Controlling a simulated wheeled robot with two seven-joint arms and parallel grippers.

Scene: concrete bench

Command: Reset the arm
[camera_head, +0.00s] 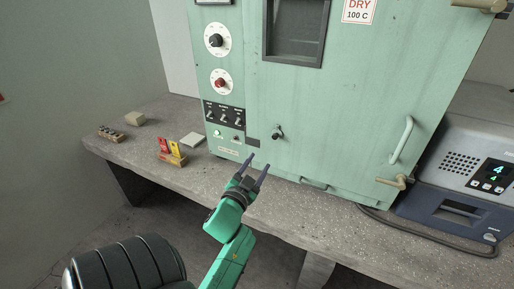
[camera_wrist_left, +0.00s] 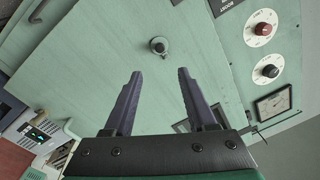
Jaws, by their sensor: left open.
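My left gripper (camera_head: 255,164) is open and empty in front of the lower part of a green oven cabinet (camera_head: 350,110). Its green arm comes up from the bottom of the head view. In the left wrist view the two dark fingers of the left gripper (camera_wrist_left: 160,97) stand apart with nothing between them. Beyond them is the cabinet's green front with a small round knob (camera_wrist_left: 159,46), which also shows in the head view (camera_head: 277,134). My right gripper is in neither view.
The cabinet stands on a concrete bench (camera_head: 290,205). Its front has a black dial (camera_head: 215,41), a red dial (camera_head: 221,83) and a handle (camera_head: 402,139). At left are a small holder with red and yellow pieces (camera_head: 171,152) and a rack (camera_head: 111,134). A grey-blue device (camera_head: 465,175) stands at right.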

